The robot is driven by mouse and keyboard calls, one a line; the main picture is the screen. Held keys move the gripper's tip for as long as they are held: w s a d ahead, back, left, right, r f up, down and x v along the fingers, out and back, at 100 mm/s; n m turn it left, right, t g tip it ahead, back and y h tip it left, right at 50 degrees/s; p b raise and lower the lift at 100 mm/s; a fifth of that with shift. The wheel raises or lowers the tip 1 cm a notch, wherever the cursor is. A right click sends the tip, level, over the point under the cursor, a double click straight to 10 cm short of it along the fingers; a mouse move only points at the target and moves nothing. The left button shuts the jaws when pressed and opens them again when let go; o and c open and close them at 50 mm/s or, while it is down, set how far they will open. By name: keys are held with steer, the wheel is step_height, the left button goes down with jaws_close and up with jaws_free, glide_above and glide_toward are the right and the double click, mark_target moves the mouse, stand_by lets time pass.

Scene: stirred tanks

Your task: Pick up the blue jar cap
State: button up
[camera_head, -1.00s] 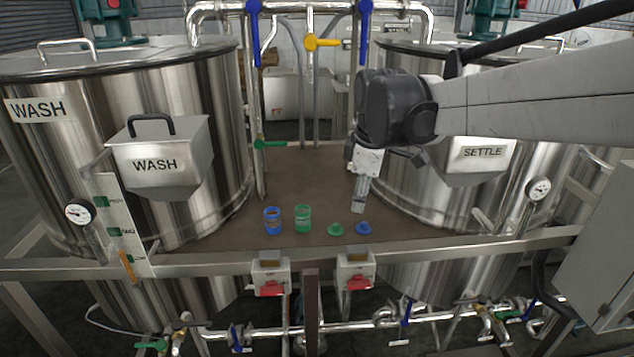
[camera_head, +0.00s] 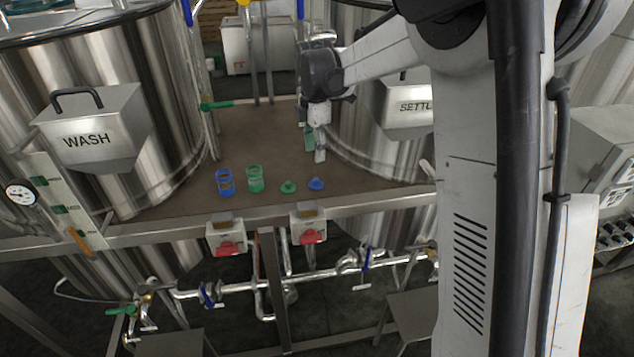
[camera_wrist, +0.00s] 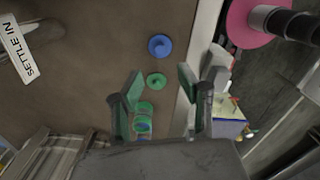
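The blue jar cap (camera_head: 316,184) lies on the brown platform, at the right end of a row, near the front edge. It also shows in the wrist view (camera_wrist: 160,46), beyond my fingertips and up the picture. My gripper (camera_head: 318,146) is above the platform, a little behind the cap in the head view. The green cap (camera_head: 289,187) lies just left of the blue cap and also shows in the wrist view (camera_wrist: 156,80).
A green jar (camera_head: 255,179) and a blue jar (camera_head: 225,183) stand left of the caps. The WASH tank (camera_head: 150,110) is at left, the SETTLE tank (camera_head: 350,135) behind my gripper at right. A metal rail (camera_head: 270,219) runs along the platform's front edge.

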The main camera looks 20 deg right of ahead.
mark_target(316, 179)
step_height(316, 179, down, 10)
steer(key=shift+d+f+p, duration=0.1)
steer(key=shift+p, duration=0.8)
steer(key=c, duration=0.8)
